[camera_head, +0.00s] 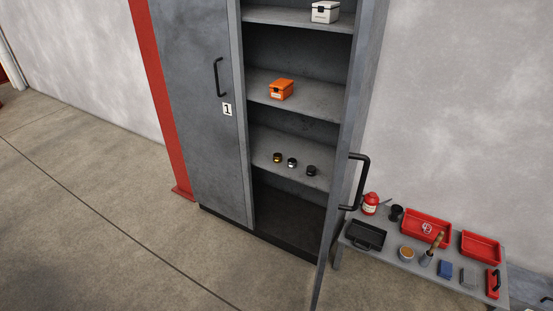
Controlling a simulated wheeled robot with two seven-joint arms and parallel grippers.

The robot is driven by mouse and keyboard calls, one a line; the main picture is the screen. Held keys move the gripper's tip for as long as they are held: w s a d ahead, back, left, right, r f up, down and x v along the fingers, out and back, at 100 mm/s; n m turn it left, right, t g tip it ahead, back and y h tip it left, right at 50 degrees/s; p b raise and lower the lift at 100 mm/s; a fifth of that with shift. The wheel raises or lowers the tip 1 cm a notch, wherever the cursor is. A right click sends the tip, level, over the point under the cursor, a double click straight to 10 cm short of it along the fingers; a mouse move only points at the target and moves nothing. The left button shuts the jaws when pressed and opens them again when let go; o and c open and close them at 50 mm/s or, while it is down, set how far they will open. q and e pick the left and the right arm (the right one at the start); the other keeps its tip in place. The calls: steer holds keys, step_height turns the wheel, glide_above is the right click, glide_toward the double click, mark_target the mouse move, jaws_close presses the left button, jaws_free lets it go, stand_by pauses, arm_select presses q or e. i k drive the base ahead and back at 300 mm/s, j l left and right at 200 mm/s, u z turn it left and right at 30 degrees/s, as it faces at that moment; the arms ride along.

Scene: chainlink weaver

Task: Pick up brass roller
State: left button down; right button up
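Three small dark-topped rollers stand in a row on the lower shelf of the open cabinet. The left one (277,158) has a yellow, brass-like body. The middle one (292,162) looks silvery, and the right one (311,171) looks dark all over. They stand apart from each other. Neither of my grippers shows in the head view.
The grey cabinet (205,120) has its left door shut and its right door (341,190) swung open. An orange box (281,89) and a white box (325,12) sit on higher shelves. A cluttered low bench (390,252) stands right. Floor at left is clear.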

mark_target(278, 157)
steer(key=i+j+u, duration=0.3)
steer(key=u, duration=0.2)
steer(key=i+u, duration=0.45)
steer(key=i+j+z, duration=0.15)
steer(key=i, duration=0.35)
steer(key=i+j+z, duration=0.15)
steer(key=i, duration=0.35)
